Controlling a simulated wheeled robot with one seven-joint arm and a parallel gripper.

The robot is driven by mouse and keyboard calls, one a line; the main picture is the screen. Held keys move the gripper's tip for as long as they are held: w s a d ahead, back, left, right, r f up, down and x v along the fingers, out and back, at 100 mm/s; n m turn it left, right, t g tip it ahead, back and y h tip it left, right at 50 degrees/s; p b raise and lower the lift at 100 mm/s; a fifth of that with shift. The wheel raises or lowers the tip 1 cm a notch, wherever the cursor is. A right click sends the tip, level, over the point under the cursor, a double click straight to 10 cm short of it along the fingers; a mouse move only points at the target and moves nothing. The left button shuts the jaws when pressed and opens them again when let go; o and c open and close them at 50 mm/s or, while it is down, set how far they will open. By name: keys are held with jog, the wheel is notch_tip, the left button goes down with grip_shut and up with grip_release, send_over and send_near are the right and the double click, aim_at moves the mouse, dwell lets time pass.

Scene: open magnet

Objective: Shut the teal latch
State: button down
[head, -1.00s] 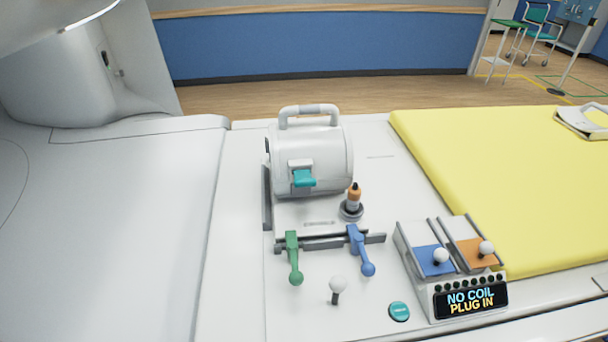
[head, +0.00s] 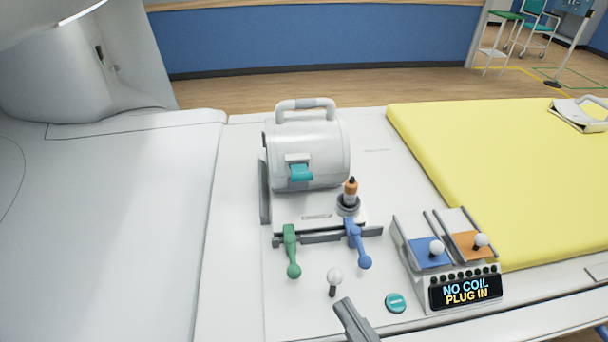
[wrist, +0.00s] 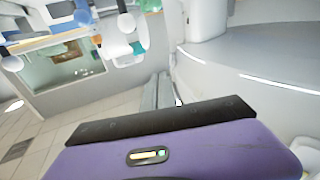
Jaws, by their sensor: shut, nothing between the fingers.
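The teal latch (head: 301,172) is a short lever on the front of a white drum-shaped coil (head: 325,150) with a handle on top. Its flap sticks out from the white bracket toward the camera. In the wrist view a small teal patch (wrist: 138,48) on a white body looks like the same latch. My gripper (head: 346,308) enters at the bottom of the head view, in front of the coil and well apart from the latch. Its two grey fingers (wrist: 157,82) lie together in the wrist view, with nothing between them.
A green lever (head: 291,250), a blue lever (head: 357,245) and a white knob (head: 334,276) stand between my gripper and the coil. An orange-topped plug (head: 350,190) stands beside the coil. A teal button (head: 396,302) and a control box (head: 465,291) reading "NO COIL PLUG IN" are at right.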

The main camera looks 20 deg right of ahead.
aim_at(300, 171)
jog(key=w+a+r+h, duration=0.1)
jog(key=w+a+r, duration=0.2)
jog(key=w+r, duration=0.35)
jog(key=w+a+r, duration=0.3)
jog(key=w+r, duration=0.2)
jog(key=w, duration=0.2)
jog(key=d+f+m+g+h, duration=0.2)
jog(key=d+m+h, duration=0.2)
jog(key=d+h, duration=0.1)
jog(key=shift+w+d+f+m, duration=0.2)
jog(key=shift+w+d+m, duration=0.2)
jog(key=w+d+f+p, duration=0.1)
jog(key=w+f, duration=0.4)
jog(key=w, duration=0.5)
jog(key=shift+w+d, duration=0.15)
jog(key=shift+d, duration=0.4)
